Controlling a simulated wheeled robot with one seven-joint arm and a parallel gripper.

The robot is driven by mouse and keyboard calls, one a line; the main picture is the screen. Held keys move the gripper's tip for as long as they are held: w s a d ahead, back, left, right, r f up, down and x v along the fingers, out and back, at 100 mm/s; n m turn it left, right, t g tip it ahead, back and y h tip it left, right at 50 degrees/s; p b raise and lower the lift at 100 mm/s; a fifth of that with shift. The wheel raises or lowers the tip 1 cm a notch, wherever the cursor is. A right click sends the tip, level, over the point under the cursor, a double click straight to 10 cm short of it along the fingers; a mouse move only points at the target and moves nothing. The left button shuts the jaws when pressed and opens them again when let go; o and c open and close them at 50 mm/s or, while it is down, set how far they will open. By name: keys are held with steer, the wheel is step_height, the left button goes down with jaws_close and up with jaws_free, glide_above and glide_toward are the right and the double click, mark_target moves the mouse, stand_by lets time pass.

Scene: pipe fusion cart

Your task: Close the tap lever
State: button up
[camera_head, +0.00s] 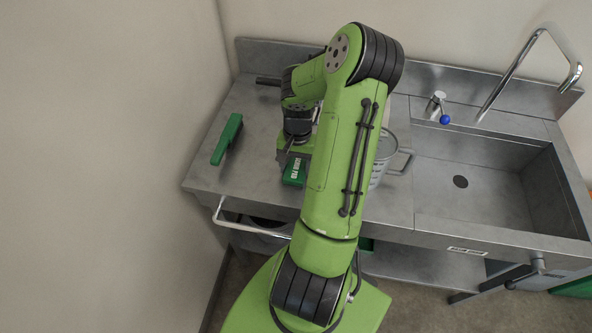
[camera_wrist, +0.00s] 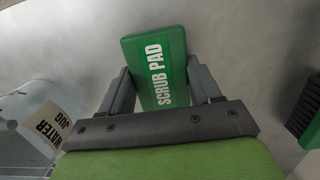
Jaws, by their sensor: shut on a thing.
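The tap lever (camera_head: 444,119) has a blue ball end and sticks out from its metal base (camera_head: 435,103) behind the sink's left rear corner. The tall bent spout (camera_head: 516,66) stands to its right, and I see no water running from it. My gripper (camera_wrist: 159,72) is over the left worktop, well away from the lever. It is shut on a green scrub pad (camera_wrist: 157,62), with one finger on each side. The pad also shows in the head view (camera_head: 294,172). Most of my gripper is hidden by my arm there.
A grey water jug (camera_head: 384,158) stands just right of my gripper, partly behind my arm; it shows at left in the wrist view (camera_wrist: 28,112). A green brush (camera_head: 228,139) lies on the left worktop. The sink basin (camera_head: 470,185) is empty.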

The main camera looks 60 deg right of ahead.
mark_target(296, 167)
step_height(296, 167, up, 10)
steer(key=p, duration=0.2)
steer(key=shift+r, duration=0.15)
